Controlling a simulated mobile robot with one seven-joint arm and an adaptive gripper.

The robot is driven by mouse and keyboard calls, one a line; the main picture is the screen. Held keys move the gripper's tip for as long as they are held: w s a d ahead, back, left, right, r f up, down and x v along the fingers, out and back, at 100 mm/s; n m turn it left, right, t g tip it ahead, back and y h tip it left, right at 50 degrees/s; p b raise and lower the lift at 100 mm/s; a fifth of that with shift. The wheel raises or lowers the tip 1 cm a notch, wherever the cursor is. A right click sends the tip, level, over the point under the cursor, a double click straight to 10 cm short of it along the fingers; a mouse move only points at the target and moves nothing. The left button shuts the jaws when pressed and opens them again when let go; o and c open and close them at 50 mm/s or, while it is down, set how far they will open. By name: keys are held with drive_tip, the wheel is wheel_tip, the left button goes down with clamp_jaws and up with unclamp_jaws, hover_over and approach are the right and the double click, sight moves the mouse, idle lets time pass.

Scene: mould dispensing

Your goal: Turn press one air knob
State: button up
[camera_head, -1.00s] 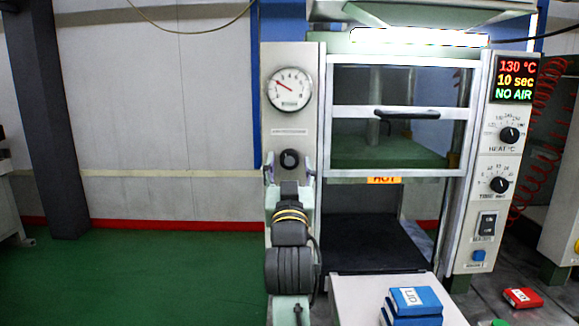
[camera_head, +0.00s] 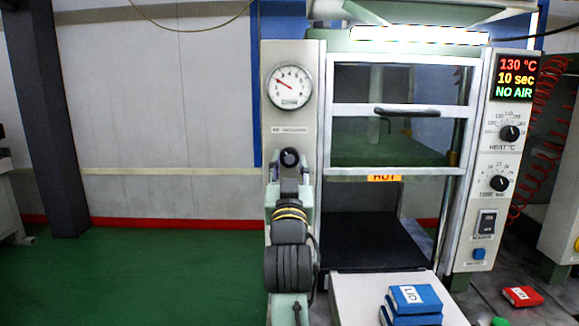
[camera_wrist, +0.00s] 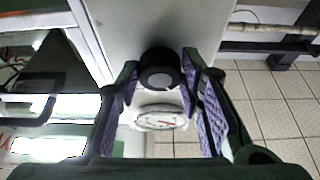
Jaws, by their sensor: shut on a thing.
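The black round air knob (camera_head: 289,158) sits on the press's grey left panel, below the air gauge (camera_head: 290,87). My gripper (camera_head: 289,163) reaches up from below, with one finger on each side of the knob. In the wrist view the knob (camera_wrist: 160,72) shows between the purple-padded fingers of my gripper (camera_wrist: 161,76), which is shut on it. The wrist view also shows the white gauge (camera_wrist: 159,119). The gauge needle points to the upper left. The display (camera_head: 516,79) reads 130 °C, 10 sec and NO AIR.
The press has a glass door (camera_head: 395,115) with a black handle and a HOT label. A white surface (camera_head: 360,305) with blue boxes (camera_head: 414,298) is in front. A red box (camera_head: 522,296) lies at the right. Open green floor (camera_head: 140,275) is at the left.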

drive_tip(key=m, duration=0.1)
drive_tip(key=m+h, duration=0.2)
drive_tip(key=m, duration=0.1)
drive_tip(key=shift+a+b, duration=0.25)
drive_tip(key=shift+b, duration=0.05)
drive_tip(key=m+h, duration=0.1)
drive_tip(key=m, duration=0.1)
drive_tip(key=m+g+h+b, duration=0.1)
drive_tip(key=m+h, duration=0.1)
drive_tip(key=m, duration=0.1)
drive_tip(key=shift+a, duration=0.15)
drive_tip(key=m, duration=0.2)
drive_tip(key=m+g+h+b, duration=0.1)
drive_tip(key=m, duration=0.1)
drive_tip(key=m+g, duration=0.1)
drive_tip(key=m, duration=0.1)
drive_tip(key=shift+r+m+h, duration=0.25)
drive_tip(key=shift+m+h, duration=0.05)
drive_tip(key=shift+m+b, duration=0.3)
drive_tip(key=o, duration=1.2)
drive_tip(key=shift+c, duration=0.2)
drive_tip(key=shift+a, duration=0.1)
